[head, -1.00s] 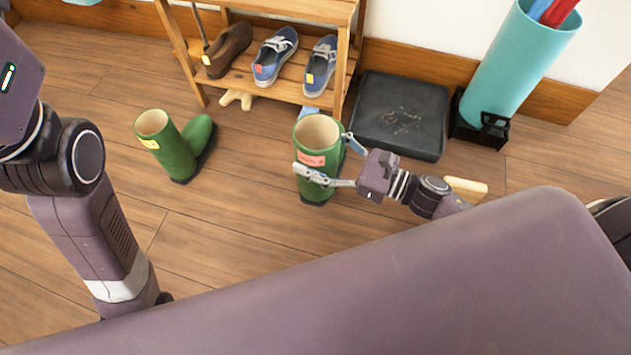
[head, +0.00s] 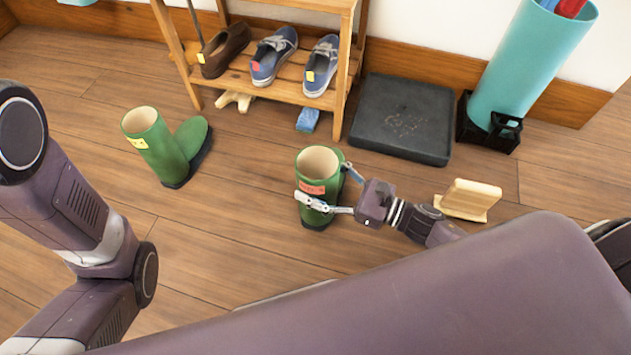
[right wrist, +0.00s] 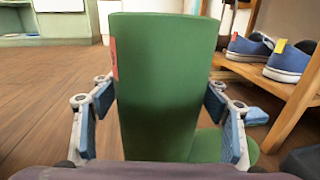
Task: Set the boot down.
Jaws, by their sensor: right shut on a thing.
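A green boot with a red label (head: 314,188) is upright in the head view, in front of the shoe rack. My right gripper (head: 331,188) is shut around its shaft from the right. In the right wrist view the boot (right wrist: 158,85) stands between the two blue-padded fingers (right wrist: 160,122). Its sole is hidden there, and I cannot tell whether it touches the floor. A second green boot with a yellow label (head: 160,145) stands on the floor to the left. My left arm shows at the left, but its gripper is out of view.
The wooden shoe rack (head: 343,70) holds a brown shoe (head: 226,50) and blue shoes (head: 272,58). A dark flat mat or tray (head: 400,118), a teal cylinder (head: 530,65) in a black stand and a pale wooden piece (head: 468,199) are to the right. Floor between the boots is clear.

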